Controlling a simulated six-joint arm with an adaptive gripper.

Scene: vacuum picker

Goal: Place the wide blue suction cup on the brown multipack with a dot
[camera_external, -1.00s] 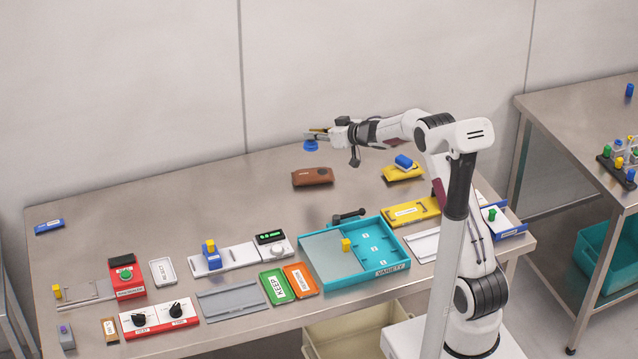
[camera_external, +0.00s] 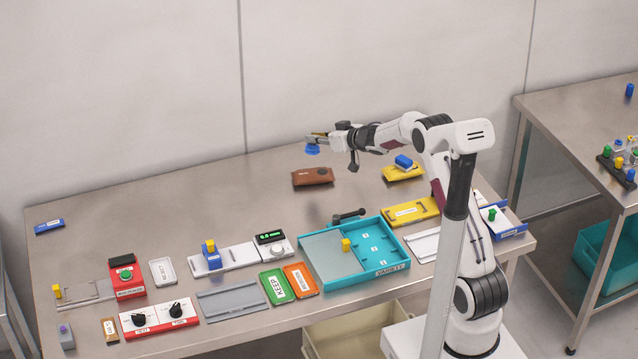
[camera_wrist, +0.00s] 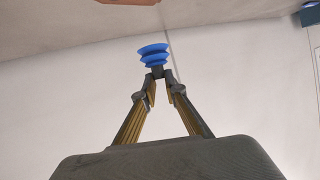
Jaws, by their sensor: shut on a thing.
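My gripper (camera_external: 314,140) is shut on the wide blue suction cup (camera_external: 312,150) and holds it in the air above the back of the table. In the wrist view the blue bellows cup (camera_wrist: 154,54) sits at the fingertips of my gripper (camera_wrist: 158,74). The brown multipack (camera_external: 313,177) lies on the table below the cup, with a gap between them. A dark mark shows on its top, too small to make out well. Part of an orange-brown thing (camera_wrist: 130,2) shows at the top edge of the wrist view.
A yellow pack with a blue block (camera_external: 403,169) lies right of the brown multipack. A teal tray (camera_external: 338,279) with a yellow-topped piece stands in front. A dark clamp-like handle (camera_external: 348,216) rises behind the tray.

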